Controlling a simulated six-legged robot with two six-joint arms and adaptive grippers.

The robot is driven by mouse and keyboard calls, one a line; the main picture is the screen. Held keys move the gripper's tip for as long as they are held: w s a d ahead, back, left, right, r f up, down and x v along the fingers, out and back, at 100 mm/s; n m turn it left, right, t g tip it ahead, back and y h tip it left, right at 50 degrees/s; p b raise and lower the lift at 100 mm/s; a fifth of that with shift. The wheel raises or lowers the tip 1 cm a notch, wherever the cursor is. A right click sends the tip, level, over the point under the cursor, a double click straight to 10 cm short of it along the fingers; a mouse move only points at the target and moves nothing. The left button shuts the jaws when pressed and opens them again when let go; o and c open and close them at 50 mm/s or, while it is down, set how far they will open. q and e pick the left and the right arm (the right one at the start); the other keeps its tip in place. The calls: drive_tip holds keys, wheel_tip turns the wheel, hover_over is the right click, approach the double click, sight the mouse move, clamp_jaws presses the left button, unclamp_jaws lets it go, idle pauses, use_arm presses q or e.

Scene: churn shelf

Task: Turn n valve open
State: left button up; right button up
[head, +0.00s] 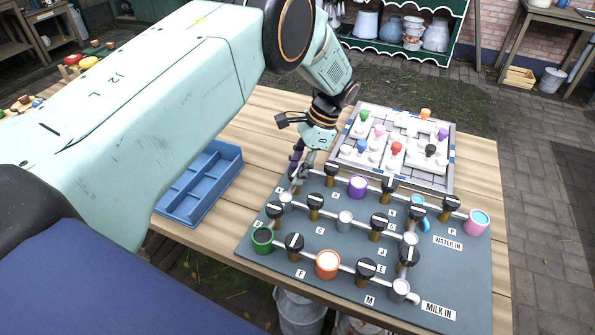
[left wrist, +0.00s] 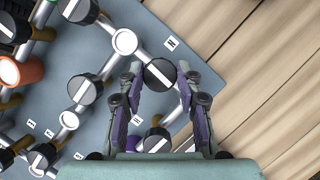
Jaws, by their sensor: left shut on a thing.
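The valve board (head: 350,255) is a grey-blue panel with silver pipes and several black valve knobs, each with a white stripe. My left gripper (head: 297,178) reaches down at the board's far left corner and hides the knob there. The knob's white stripe looks roughly in line with the pipe. A small white label (left wrist: 171,43) lies beside it; its letter is hard to read with certainty. My right gripper is not in view.
A blue divided tray (head: 200,185) lies left of the board. A grey tray with coloured pegs (head: 395,145) stands behind it. Neighbouring knobs (left wrist: 85,89) and cups, including an orange one (head: 327,264), sit close by. Bare planks show left of the board.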

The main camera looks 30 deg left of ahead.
use_arm(q)
drive_tip(key=shift+w+r+n, duration=0.1)
drive_tip(key=shift+w+n, duration=0.05)
drive_tip(key=shift+n, duration=0.25)
drive_tip(key=o, duration=1.2)
drive_tip(key=shift+c, duration=0.2)
drive_tip(key=v, duration=1.2)
drive_tip(key=shift+a, duration=0.15)
